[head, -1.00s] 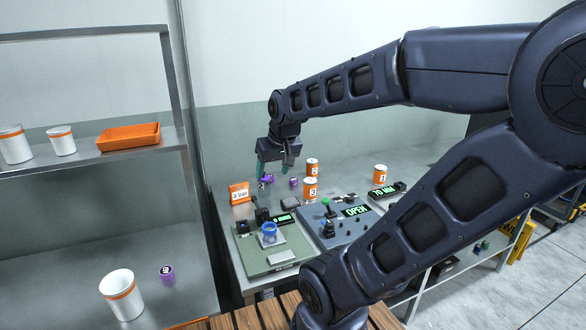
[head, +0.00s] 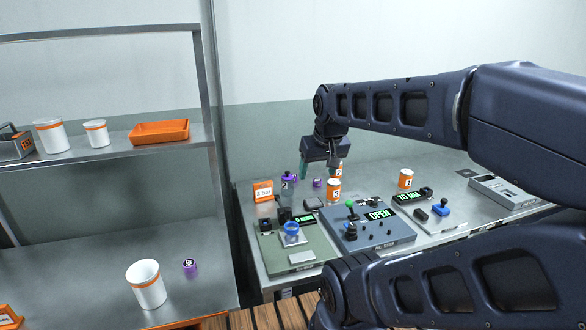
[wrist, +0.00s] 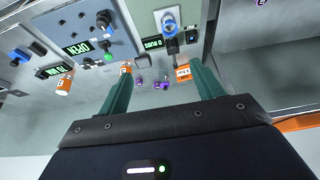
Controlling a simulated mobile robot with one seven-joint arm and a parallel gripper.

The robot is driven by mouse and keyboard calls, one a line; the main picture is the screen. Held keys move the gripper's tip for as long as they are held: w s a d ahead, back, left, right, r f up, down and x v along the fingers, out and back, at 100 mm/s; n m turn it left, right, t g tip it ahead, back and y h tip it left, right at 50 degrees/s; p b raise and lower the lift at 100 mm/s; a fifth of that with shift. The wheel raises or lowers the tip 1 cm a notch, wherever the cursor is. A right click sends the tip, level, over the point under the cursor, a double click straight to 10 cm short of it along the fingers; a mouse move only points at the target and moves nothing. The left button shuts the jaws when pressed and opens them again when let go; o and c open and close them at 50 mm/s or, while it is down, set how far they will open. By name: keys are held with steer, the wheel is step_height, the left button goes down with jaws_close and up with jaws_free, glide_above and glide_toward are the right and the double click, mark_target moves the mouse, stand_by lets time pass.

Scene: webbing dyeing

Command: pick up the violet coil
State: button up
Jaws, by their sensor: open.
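Several small violet things are in view, and I cannot tell for certain which is the coil. At the back of the bench, one stands at the left (head: 289,178) and a smaller one (head: 317,183) to its right. A labelled violet one (head: 190,266) sits on the left shelf's lower board. My gripper (head: 321,176) hangs fingers-down over the back of the bench, open and empty. In the wrist view its two green fingers (wrist: 161,68) are wide apart, with small violet things (wrist: 164,86) appearing between them, apart from both fingers.
Orange-and-white cans (head: 334,190) stand near my gripper, with an orange 3 bar sign (head: 263,191) to the left. A grey control panel (head: 367,234) reading OPEN and a green fixture (head: 290,250) fill the front. A white cup (head: 147,285) stands on the left shelf.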

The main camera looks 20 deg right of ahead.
steer(key=shift+w, duration=0.1)
steer(key=n+g+h, duration=0.3)
steer(key=n+h, duration=0.1)
steer(key=n, duration=1.9)
glide_above(317, 180)
steer(key=s+a, duration=0.2)
steer(key=a, duration=0.2)
step_height(317, 180, down, 23)
steer(key=x, duration=1)
steer(key=shift+w+d+f, duration=0.1)
steer(key=shift+w+f, duration=0.05)
steer(key=shift+w, duration=0.1)
steer(key=c, duration=1.1)
